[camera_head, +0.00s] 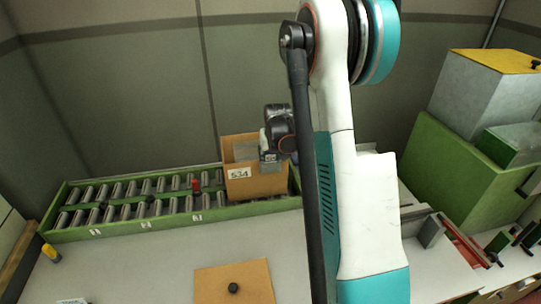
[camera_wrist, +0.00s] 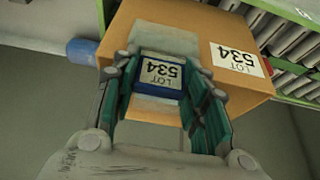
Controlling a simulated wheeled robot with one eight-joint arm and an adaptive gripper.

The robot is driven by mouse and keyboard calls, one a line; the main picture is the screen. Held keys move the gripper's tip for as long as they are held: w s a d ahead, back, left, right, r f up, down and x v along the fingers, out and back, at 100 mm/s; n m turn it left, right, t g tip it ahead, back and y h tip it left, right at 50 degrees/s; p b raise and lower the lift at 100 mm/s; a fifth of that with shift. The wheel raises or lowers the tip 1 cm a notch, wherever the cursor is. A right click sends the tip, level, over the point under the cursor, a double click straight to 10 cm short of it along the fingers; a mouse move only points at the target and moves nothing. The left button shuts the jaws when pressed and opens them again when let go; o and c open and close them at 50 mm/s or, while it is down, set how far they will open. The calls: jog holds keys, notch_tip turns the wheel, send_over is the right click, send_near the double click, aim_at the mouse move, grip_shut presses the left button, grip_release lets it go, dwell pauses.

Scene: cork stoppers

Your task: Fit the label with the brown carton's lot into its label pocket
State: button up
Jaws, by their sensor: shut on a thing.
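The brown carton (camera_head: 262,184) stands at the right end of the roller conveyor, its front printed 534. In the wrist view the carton (camera_wrist: 258,82) shows a white lot mark (camera_wrist: 236,60), LOT 534, upside down. My gripper (camera_head: 271,158) is at the carton's right part. In the wrist view my gripper (camera_wrist: 160,88) is shut on a blue-edged label (camera_wrist: 162,73) that reads LOT 534, also upside down. A pale grey strip lies behind the label on the carton. I cannot tell whether the label sits in a pocket or is just in front of it.
The green roller conveyor (camera_head: 120,222) runs along the back, with a red peg (camera_head: 195,185) on it. A brown board with a black knob (camera_head: 233,288) lies on the table. A white card (camera_head: 72,301) shows at the front left. Green and grey machines (camera_head: 465,185) stand right.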

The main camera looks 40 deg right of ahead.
jog(key=shift+f+b, duration=0.5)
jog(key=shift+f, duration=0.1)
jog(key=shift+s+a+f, duration=0.1)
jog(key=shift+s+f, duration=0.1)
dwell(0.6)
jog(key=o, duration=0.7)
jog(key=shift+o, duration=1.3)
jog(key=shift+w+f, duration=0.15)
jog(key=shift+w, duration=0.1)
jog(key=shift+s, duration=0.1)
jog(key=v, duration=1.2)
